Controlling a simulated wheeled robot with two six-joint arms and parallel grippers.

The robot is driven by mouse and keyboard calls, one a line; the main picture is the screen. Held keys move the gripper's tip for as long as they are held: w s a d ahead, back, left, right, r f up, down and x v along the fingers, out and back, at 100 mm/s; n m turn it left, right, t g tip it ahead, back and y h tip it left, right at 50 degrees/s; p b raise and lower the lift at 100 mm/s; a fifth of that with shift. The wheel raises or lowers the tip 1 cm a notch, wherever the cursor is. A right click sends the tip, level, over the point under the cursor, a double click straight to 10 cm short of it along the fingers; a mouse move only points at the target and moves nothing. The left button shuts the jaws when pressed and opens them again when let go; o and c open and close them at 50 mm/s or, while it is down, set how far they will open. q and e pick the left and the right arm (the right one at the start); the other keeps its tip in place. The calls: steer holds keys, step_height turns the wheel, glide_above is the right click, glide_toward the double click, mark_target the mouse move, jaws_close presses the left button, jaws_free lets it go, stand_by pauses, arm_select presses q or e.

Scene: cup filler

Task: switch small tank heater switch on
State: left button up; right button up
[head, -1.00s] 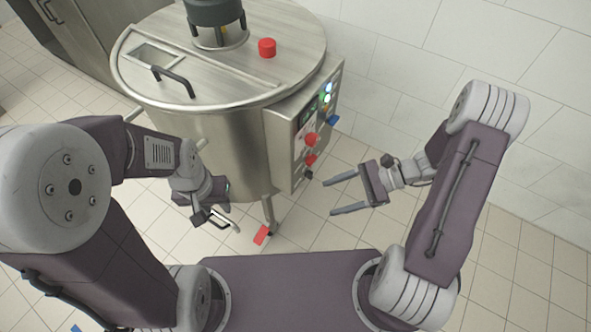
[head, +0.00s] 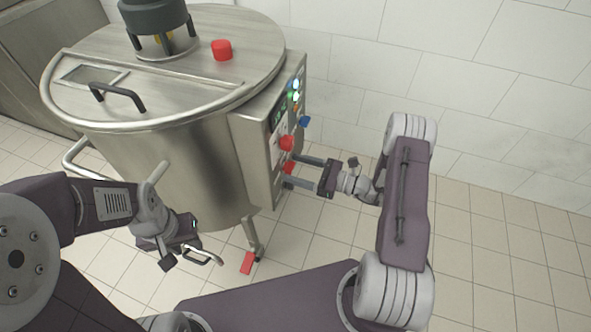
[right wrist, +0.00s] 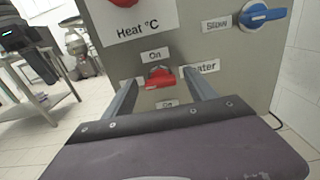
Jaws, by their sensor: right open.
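The heater switch (right wrist: 160,77) is a small red lever on the front panel, with an "On" label above it and a partly covered label below; its exact setting is unclear. A partly covered label to its right ends in "ater". My right gripper (head: 296,172) is open at the panel, its fingers on either side of the red lever. The lever also shows in the head view (head: 288,168). I cannot tell whether the fingers touch it. My left gripper (head: 184,250) hangs low in front of the tank, and its jaws are unclear.
The control box (head: 264,125) is on the side of the steel tank (head: 180,165). A red "Heat °C" knob (head: 286,143) sits above the switch. A blue knob (right wrist: 263,15) is to the upper right. A tiled wall stands behind; the floor at right is clear.

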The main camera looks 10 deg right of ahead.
steer(key=shift+w+a, duration=0.15)
steer(key=shift+a, duration=0.05)
steer(key=c, duration=1.4)
steer(key=m+p, duration=0.2)
steer(key=m, duration=0.1)
steer(key=shift+r, duration=0.15)
steer(key=m+p, duration=0.1)
steer(key=m, duration=0.4)
steer(key=m+p, duration=0.1)
steer(key=m, duration=0.4)
steer(key=m+p, duration=0.2)
steer(key=m, duration=0.2)
steer(key=shift+w+d+f+m, duration=0.15)
steer(key=shift+f+m, duration=0.25)
